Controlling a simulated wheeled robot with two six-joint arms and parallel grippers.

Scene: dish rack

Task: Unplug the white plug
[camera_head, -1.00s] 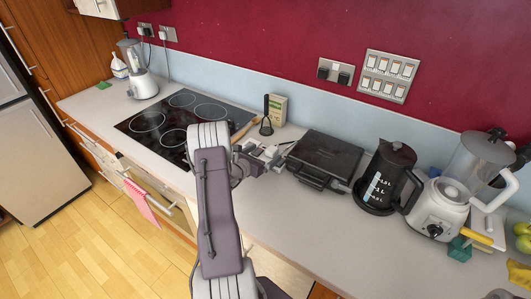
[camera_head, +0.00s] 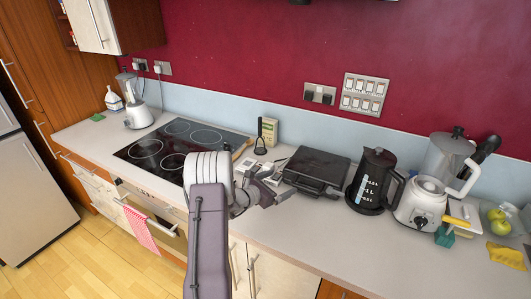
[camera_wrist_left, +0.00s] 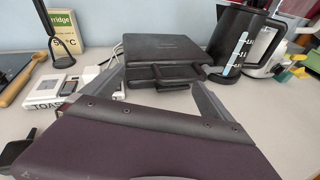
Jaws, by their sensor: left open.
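A small white plug (camera_head: 157,70) with a cord hanging below it appears to sit in the wall socket plate (camera_head: 164,68) at the back left, above the blender there. It is small and hard to make out. My left gripper (camera_head: 268,180) is over the counter, just in front of the black grill, far from the white plug. In the left wrist view its two fingers (camera_wrist_left: 160,90) are spread apart with nothing held between them. My right gripper is not in view.
The black grill (camera_head: 313,170), black kettle (camera_head: 374,182) and white blender (camera_head: 425,200) line the counter to the right. A hob (camera_head: 185,145) lies left of my gripper. The front counter (camera_head: 350,240) is clear.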

